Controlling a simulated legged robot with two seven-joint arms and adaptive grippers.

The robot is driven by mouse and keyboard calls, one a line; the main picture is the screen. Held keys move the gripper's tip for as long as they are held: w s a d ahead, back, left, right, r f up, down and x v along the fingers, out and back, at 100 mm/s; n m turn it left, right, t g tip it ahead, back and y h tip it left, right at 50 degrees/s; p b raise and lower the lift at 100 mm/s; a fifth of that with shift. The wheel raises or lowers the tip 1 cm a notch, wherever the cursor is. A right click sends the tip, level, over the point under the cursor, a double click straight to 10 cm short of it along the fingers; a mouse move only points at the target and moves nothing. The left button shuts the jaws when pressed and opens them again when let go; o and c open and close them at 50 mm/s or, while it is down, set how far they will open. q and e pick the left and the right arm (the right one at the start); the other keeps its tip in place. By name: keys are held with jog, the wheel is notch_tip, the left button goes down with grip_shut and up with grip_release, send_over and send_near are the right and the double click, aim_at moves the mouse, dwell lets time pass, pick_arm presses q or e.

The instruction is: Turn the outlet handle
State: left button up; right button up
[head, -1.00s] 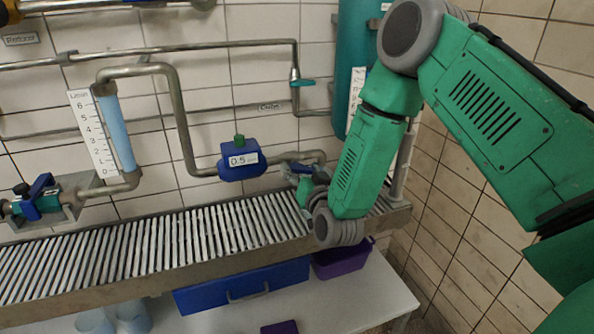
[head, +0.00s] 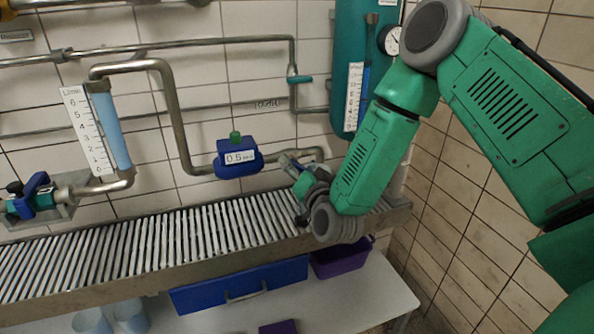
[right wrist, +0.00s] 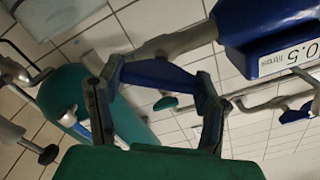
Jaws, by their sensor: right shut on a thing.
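My right gripper (head: 293,170) is at the pipe end right of the blue 0.5 flow meter, partly hidden by its own wrist. In the right wrist view, the right gripper (right wrist: 160,85) has its fingers on either side of a blue handle (right wrist: 160,73) and is shut on it. The handle sits at the end of a grey pipe. I take it to be the outlet handle, but no readable label marks it. My left gripper is not in view.
The blue flow meter (head: 238,157) is left of my gripper. A teal-handled valve (head: 300,79) is above, and a teal tank (head: 352,60) stands behind my arm. A slatted grate (head: 150,245) runs below. A tiled wall closes the right side.

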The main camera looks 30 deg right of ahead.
jog(key=m+b, duration=0.1)
jog(key=m, duration=0.2)
jog(key=m+b, duration=0.1)
jog(key=m, duration=0.1)
jog(key=shift+d+f+m, duration=0.15)
jog(key=shift+m, duration=0.25)
jog(key=m+b, duration=0.3)
jog(key=m, duration=0.1)
jog(key=shift+f+m, duration=0.1)
jog(key=shift+m, duration=0.3)
jog(key=shift+s+m, duration=0.1)
jog(key=shift+m, duration=0.2)
jog(key=o, duration=1)
jog(key=shift+f, duration=0.1)
jog(key=shift+o, duration=0.8)
jog(key=shift+d, duration=0.1)
jog(key=shift+s, duration=0.4)
jog(key=v, duration=1.1)
